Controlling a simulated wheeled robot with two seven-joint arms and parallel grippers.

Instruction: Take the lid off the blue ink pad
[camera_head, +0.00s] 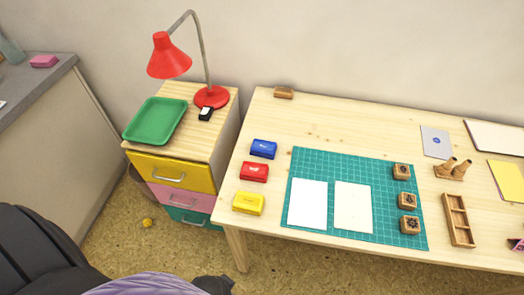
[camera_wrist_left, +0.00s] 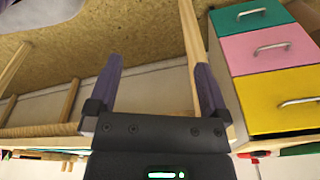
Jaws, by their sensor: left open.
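The blue ink pad (camera_head: 263,149) lies at the left end of the wooden table, left of the green cutting mat. Its lid appears closed, with a small pale mark on top. The red ink pad (camera_head: 253,172) and the yellow ink pad (camera_head: 248,203) lie in a row in front of it. My left gripper (camera_wrist_left: 155,75) shows in the left wrist view with its two fingers wide apart and nothing between them. It faces the table legs and drawers, away from the blue pad. My right gripper is not in view.
The cutting mat (camera_head: 330,235) holds two paper sheets and several wooden stamps. A drawer cabinet (camera_head: 218,150) with a green tray (camera_head: 155,138) and red lamp (camera_head: 170,58) stands left of the table (camera_head: 340,119). The table behind the blue pad is mostly clear.

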